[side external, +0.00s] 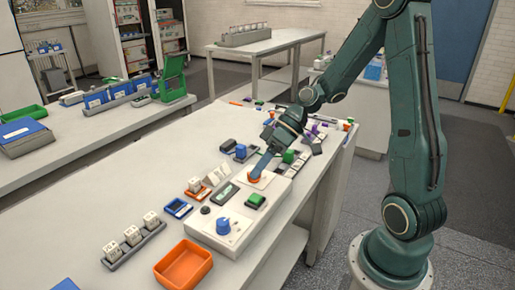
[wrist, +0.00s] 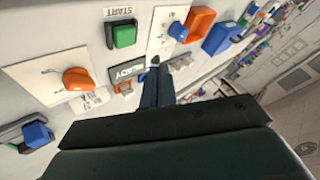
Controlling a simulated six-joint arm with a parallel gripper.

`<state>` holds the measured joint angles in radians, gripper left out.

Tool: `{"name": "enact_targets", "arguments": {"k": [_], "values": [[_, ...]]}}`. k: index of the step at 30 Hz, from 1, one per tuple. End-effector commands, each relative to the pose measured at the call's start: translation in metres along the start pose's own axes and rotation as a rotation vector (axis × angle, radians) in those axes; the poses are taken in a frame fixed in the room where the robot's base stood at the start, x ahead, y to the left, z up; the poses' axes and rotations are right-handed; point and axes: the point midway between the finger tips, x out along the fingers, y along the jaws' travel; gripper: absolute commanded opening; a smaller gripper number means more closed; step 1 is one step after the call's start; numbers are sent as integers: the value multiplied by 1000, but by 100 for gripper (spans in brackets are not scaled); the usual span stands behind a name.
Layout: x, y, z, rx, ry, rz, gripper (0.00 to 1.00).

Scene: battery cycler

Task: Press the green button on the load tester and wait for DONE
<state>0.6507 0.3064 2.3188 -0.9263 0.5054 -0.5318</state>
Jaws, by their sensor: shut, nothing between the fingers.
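The load tester is a white panel (side external: 240,240) near the front edge of the bench in the side view. Its green button (side external: 255,201) sits on a dark base; it shows in the wrist view (wrist: 124,35) beside a START label (wrist: 117,12). The small display (wrist: 128,72) appears to read READY. My gripper (side external: 254,174) is shut and empty, pointing down beyond the green button, near an orange knob (wrist: 180,30). In the wrist view its tips (wrist: 154,62) are apart from the green button, to its lower right. Contact with the panel cannot be told.
A blue knob (side external: 223,226) stands on the panel's near end. An orange tray (side external: 184,266) and a grey rack of white blocks (side external: 134,246) lie nearby. Several small parts crowd the bench beyond my gripper.

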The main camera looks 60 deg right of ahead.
Motion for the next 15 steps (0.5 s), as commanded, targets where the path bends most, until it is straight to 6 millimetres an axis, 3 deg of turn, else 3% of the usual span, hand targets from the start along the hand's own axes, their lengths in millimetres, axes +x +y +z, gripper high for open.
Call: {"name": "enact_targets", "arguments": {"k": [15], "values": [[30, 21, 22, 0, -1, 0, 0]]}}
